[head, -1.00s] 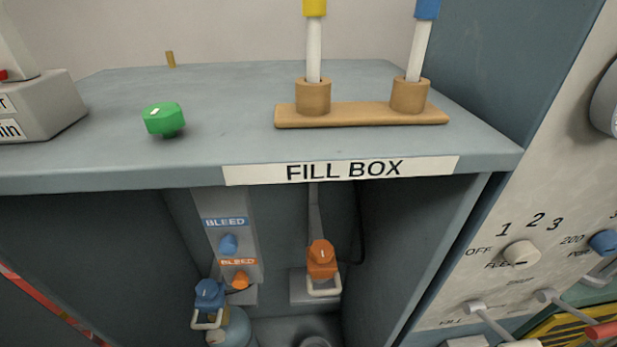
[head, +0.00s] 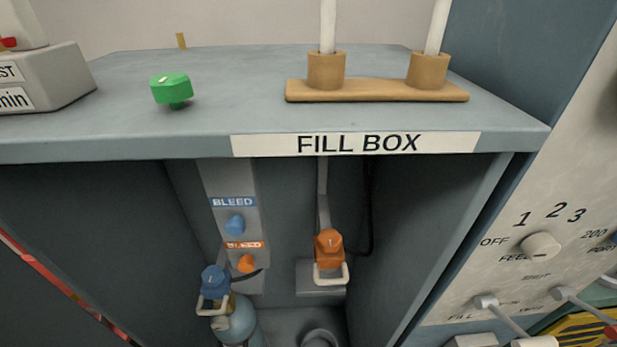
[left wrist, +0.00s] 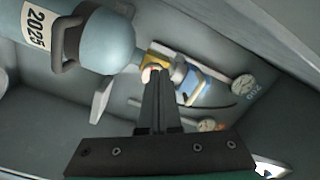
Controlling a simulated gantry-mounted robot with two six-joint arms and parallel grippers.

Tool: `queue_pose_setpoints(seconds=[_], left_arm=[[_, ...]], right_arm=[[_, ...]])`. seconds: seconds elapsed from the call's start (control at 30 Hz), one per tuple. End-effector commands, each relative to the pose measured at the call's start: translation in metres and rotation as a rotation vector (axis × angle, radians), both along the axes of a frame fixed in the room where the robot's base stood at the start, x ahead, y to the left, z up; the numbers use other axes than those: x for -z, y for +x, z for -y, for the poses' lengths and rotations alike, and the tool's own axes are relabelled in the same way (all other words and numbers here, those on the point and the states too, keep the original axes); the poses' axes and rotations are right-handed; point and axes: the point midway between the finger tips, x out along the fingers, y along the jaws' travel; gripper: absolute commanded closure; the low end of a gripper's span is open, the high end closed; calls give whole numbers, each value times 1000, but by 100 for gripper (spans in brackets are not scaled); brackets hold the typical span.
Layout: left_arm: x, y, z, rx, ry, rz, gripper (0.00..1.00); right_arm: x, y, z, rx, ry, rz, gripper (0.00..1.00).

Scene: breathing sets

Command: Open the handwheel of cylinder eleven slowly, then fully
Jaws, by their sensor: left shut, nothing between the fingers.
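A light-blue cylinder (head: 232,326) stands at the bottom of the fill box, partly cut off, with a blue connector (head: 215,281) at its top. In the left wrist view a cylinder (left wrist: 100,38) with a "2025" label lies across the upper left, its brass valve (left wrist: 158,56) beside a blue connector (left wrist: 196,86). My left gripper (left wrist: 158,76) is shut and empty, its tips overlapping a small pale round part at the valve. I cannot tell whether they touch it. No number eleven is readable. My right gripper is out of view.
The FILL BOX shelf edge (head: 355,143) overhangs the cavity. Inside are an orange connector (head: 328,243), and blue (head: 235,224) and orange (head: 246,263) bleed knobs. A green knob-like object (head: 171,88) and a wooden stand (head: 375,92) are on top. A control panel (head: 540,215) is at right.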

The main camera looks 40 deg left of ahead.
Motion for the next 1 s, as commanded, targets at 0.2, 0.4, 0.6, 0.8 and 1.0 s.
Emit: queue_pose_setpoints(seconds=[0.2,0.4,0.6,0.8,1.0], left_arm=[[2,8,-6,-4,1,6,100],[3,29,-24,-5,2,7,100],[-2,49,-39,-2,1,3,100],[-1,56,-44,-1,0,1,100],[-1,56,-44,-1,0,1,100]], right_arm=[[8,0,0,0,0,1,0],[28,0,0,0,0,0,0],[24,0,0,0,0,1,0],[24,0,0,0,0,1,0],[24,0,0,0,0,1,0]])
